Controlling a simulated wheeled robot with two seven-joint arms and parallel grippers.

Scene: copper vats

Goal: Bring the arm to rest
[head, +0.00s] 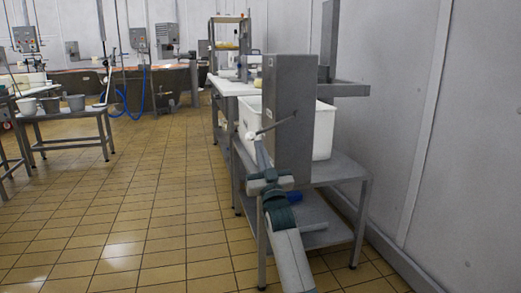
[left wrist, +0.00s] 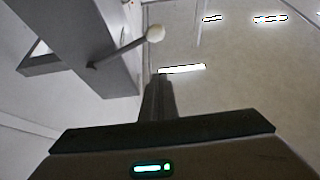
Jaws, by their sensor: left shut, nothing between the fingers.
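My left arm rises from the bottom of the head view, and its gripper (head: 261,152) points up, away from me, in front of a tall grey metal column (head: 289,100). In the left wrist view the fingers (left wrist: 158,92) are together, with nothing between them. A thin lever (head: 276,124) with a pale ball knob (head: 250,136) sticks out from the column. In the left wrist view the knob (left wrist: 155,33) stands apart from the fingertips. My right gripper is in neither view.
A steel table (head: 345,172) carries the column and a white tub (head: 323,132); its lower shelf is under my arm. A grey wall closes the right side. The tiled floor (head: 150,215) at left is open. A bench (head: 75,114) with buckets stands further left.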

